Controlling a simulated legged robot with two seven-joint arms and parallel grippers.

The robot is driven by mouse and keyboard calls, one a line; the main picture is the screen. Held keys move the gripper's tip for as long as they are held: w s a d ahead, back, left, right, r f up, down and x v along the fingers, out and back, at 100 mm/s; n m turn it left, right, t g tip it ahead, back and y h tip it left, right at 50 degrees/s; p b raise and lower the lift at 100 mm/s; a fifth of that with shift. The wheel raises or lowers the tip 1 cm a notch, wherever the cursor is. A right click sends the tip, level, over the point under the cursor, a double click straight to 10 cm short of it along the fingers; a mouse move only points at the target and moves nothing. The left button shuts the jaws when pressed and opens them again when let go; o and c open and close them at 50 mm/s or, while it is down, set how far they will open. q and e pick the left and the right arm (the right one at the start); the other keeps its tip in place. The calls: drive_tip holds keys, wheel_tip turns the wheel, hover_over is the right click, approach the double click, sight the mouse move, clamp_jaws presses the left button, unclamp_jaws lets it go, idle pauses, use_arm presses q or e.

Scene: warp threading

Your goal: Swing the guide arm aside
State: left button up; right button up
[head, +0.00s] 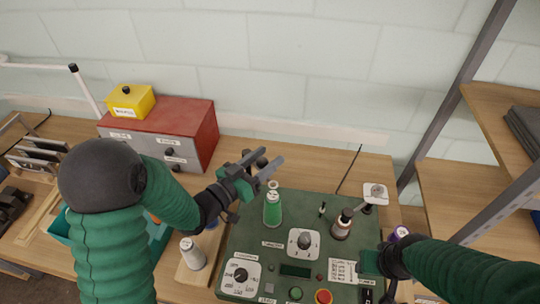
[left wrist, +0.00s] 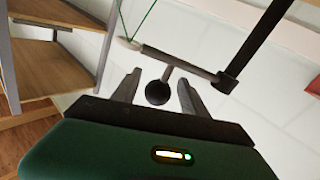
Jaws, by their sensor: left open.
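In the left wrist view the guide arm (left wrist: 178,61) is a dark bar with a pale tip and green thread at its left end. Its other end meets a black post (left wrist: 250,45). A round black knob (left wrist: 157,93) hangs from the bar on a short stem. My left gripper (left wrist: 157,88) is open, with one finger on each side of the knob; I see no finger closed on it. In the head view my left gripper (head: 262,165) is above the back left of the green machine panel (head: 245,222), largely hiding the guide arm. My right gripper (head: 368,263) is low over the panel's right side; its fingers are unclear.
A green thread cone (head: 272,210) stands on the panel just below my left gripper. A spindle (head: 342,225) and a red button (head: 323,296) are also on it. A white spool (head: 192,254) stands left of the panel. A red box (head: 170,132) stands behind.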

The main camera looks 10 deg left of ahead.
use_arm(q)
drive_tip(key=shift+x, duration=0.8)
drive_tip(key=shift+s, duration=0.1)
drive_tip(key=shift+c, duration=0.3)
clamp_jaws()
idle(0.4)
